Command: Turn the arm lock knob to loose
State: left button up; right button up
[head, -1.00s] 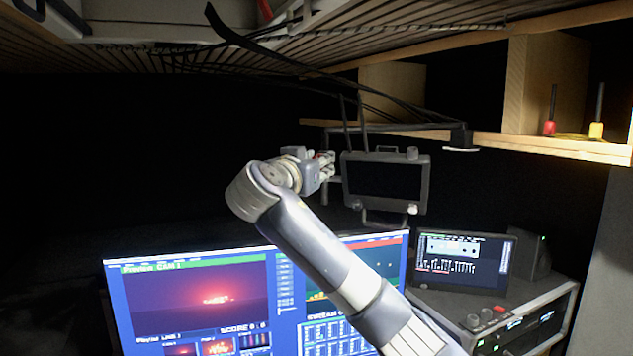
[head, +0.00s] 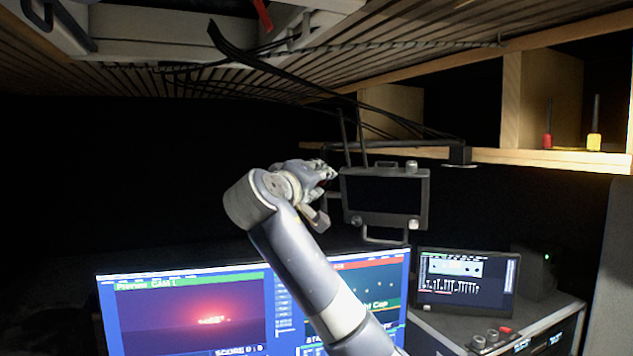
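A small dark monitor (head: 385,192) hangs under the wooden shelf on a dark support arm (head: 400,152). A pale round knob (head: 414,224) sits at its lower right corner and another (head: 411,167) on its top edge. I cannot tell whether either is the arm lock knob. My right gripper (head: 328,194) is just left of the monitor, its fingers spread apart, one high and one low. A small red spot shows by the upper finger; I cannot tell what it belongs to. The gripper hides part of the support's left side. My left gripper is not in view.
A wide lit screen (head: 190,318) stands below my arm. A smaller screen (head: 465,285) and a rack unit (head: 530,325) with knobs stand at right. Black cables (head: 290,75) hang from the slatted ceiling. The shelf (head: 560,160) holds red and yellow items.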

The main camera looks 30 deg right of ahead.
jog(key=shift+r+n, duration=0.1)
jog(key=shift+n, duration=2.2)
jog(key=o, duration=0.8)
jog(key=shift+a, duration=0.1)
jog(key=v, duration=1.2)
